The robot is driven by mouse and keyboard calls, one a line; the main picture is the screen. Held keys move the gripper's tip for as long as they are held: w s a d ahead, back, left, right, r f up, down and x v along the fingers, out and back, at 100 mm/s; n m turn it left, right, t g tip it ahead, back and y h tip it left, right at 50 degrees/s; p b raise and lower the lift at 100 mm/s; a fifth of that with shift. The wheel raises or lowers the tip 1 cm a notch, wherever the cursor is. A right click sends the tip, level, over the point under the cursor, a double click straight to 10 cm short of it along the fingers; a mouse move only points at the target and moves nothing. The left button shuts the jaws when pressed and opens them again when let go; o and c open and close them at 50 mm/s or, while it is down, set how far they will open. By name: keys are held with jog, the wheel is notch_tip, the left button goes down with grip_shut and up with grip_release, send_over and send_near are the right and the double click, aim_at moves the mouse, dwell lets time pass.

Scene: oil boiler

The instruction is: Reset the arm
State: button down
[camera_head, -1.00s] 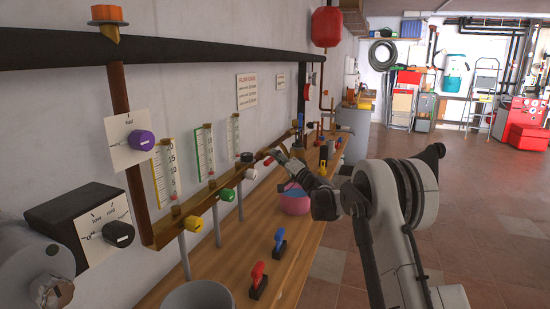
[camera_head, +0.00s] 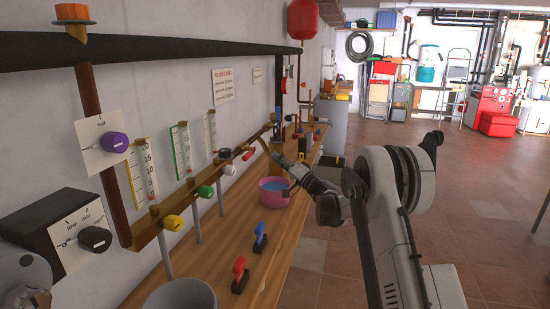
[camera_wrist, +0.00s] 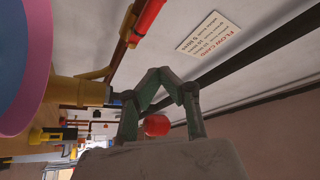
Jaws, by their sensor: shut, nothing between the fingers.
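My gripper (camera_head: 268,146) is over the far part of the wooden bench, close to the pipe with valves along the wall. My arm reaches it from the right, past the pink bowl (camera_head: 272,197). The gripper is small and dark in the head view. In the wrist view my gripper (camera_wrist: 166,76) shows its greenish-grey fingers drawn together at the tips, with nothing between them. A red handle (camera_wrist: 148,17) on the pipe is above the fingers there. I cannot tell how close the fingertips are to the pipe.
The wooden bench (camera_head: 225,262) carries a blue-handled tool (camera_head: 260,238), a red-handled one (camera_head: 240,275) and a grey pot (camera_head: 181,295). Colored valve knobs line the wall pipe. A sign (camera_wrist: 209,33) is on the wall. The tiled floor (camera_head: 480,225) to the right is open.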

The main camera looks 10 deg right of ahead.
jog(key=s+a+r+n+g+h, duration=0.1)
jog(key=s+a+r+n+g, duration=0.1)
jog(key=s+a+r+g, duration=0.55)
jog(key=s+a+r+n+h, duration=0.1)
jog(key=s+h, duration=0.1)
jog(key=s, duration=0.7)
jog(key=s+a+r+h, duration=0.1)
jog(key=s, duration=0.9)
jog(key=s+d+f+h, duration=0.3)
jog(key=s, duration=0.8)
jog(key=s+d+f+g+h+p, duration=0.1)
jog(key=s+d+f+h, duration=0.2)
jog(key=s, duration=0.9)
jog(key=s+d+f+g+h, duration=0.1)
jog(key=s+d+f+h, duration=0.2)
jog(key=s, duration=0.8)
notch_tip(320, 180, down, 2)
jog(key=shift+s+d+n+p, duration=0.25)
jog(key=shift+d+n+p, duration=0.05)
jog(key=shift+p, duration=0.05)
jog(key=shift+w+r+g, duration=0.1)
jog(key=shift+g, duration=0.15)
